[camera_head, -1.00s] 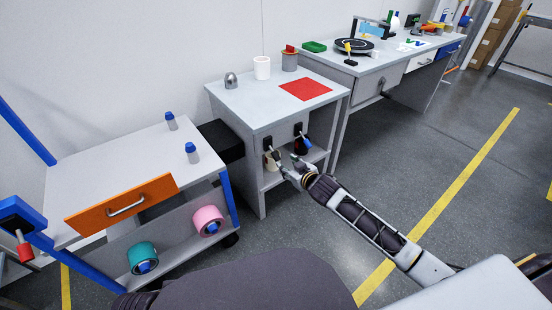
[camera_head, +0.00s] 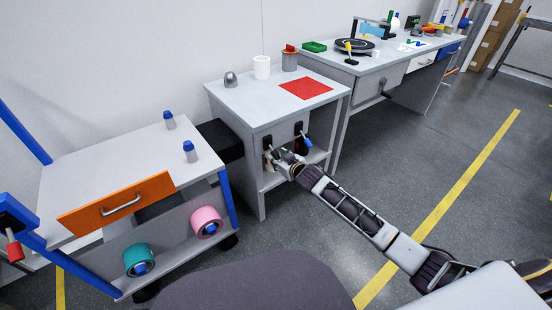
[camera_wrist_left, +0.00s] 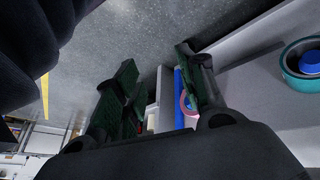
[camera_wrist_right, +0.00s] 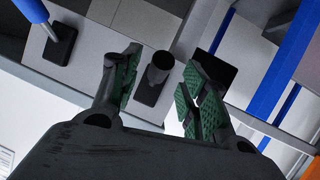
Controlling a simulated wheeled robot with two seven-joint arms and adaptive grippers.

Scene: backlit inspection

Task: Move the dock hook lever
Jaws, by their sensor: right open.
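The small grey cabinet (camera_head: 262,103) carries two black lever mounts on its front. The right mount has a blue-handled lever (camera_head: 306,140), which also shows at the upper left of the right wrist view (camera_wrist_right: 44,33). The left mount (camera_head: 267,143) is partly behind my right gripper (camera_head: 279,158). In the right wrist view, my right gripper (camera_wrist_right: 158,88) is open, and a dark round-ended lever (camera_wrist_right: 159,66) appears between its fingers; contact cannot be told. No label shows which lever is the dock hook. My left gripper (camera_wrist_left: 158,88) is open and empty, outside the head view.
A trolley (camera_head: 88,188) with an orange drawer (camera_head: 118,205) stands at left, with pink (camera_head: 206,222) and teal (camera_head: 139,260) rolls on its lower shelf. A red mat (camera_head: 306,89) and several small items lie on the cabinet top. A longer workbench (camera_head: 400,63) stands behind right. Floor at right is clear.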

